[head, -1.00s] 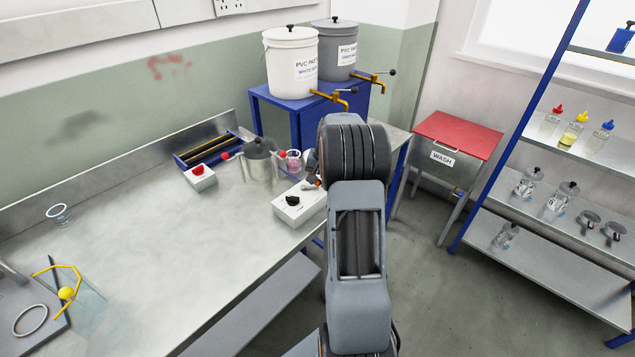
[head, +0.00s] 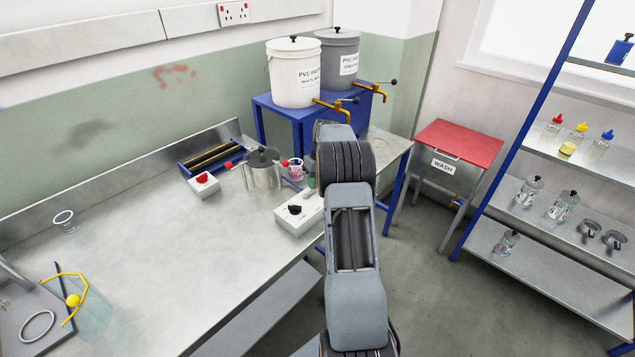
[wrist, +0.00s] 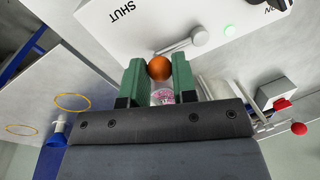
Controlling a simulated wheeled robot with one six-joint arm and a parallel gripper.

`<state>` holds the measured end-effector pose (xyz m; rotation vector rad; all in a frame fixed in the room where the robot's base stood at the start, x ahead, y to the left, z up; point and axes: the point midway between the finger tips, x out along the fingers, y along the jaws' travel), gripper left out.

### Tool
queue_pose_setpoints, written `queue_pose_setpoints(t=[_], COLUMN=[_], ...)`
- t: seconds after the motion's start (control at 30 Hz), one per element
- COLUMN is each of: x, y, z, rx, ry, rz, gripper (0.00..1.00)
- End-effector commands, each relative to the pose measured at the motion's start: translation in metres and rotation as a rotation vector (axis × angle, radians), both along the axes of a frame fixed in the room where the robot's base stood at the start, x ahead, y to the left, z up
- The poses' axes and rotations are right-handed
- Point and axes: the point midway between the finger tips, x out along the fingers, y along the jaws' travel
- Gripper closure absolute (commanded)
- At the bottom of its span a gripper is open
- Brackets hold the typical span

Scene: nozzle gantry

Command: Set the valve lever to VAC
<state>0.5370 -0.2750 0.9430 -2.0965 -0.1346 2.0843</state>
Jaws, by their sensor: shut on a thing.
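The valve box (head: 289,222) is white and stands on the bench's right end, with a black part on top. In the wrist view its white face (wrist: 125,22) carries the word SHUT and another label cut off at the top edge; I cannot read VAC. The lever (wrist: 178,46) is a thin grey rod running from a round pivot to an orange ball knob (wrist: 159,68). My gripper (wrist: 159,72) has green fingers shut on the knob, one on each side. In the head view my arm hides the knob and most of the gripper.
A metal pot (head: 262,172), a pink-filled cup (head: 296,170) and a white box with a red part (head: 203,186) stand near the valve box. Two buckets with taps (head: 295,75) stand on a blue stand behind. The bench middle is clear.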

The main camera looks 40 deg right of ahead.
Motion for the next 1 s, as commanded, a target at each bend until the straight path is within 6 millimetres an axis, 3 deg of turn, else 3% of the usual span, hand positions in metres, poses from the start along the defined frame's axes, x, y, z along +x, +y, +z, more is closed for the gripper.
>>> queue_pose_setpoints(t=[0.7,0.73,1.0], x=[0.0037,0.0037,0.0034], y=[0.0004,0.0004,0.0005], z=[0.0007,0.0007,0.0003], rx=[-0.002,-0.002,-0.001], ry=[-0.002,-0.002,-0.001], rz=[0.064,0.064,0.063], gripper=[0.98,0.72,0.49])
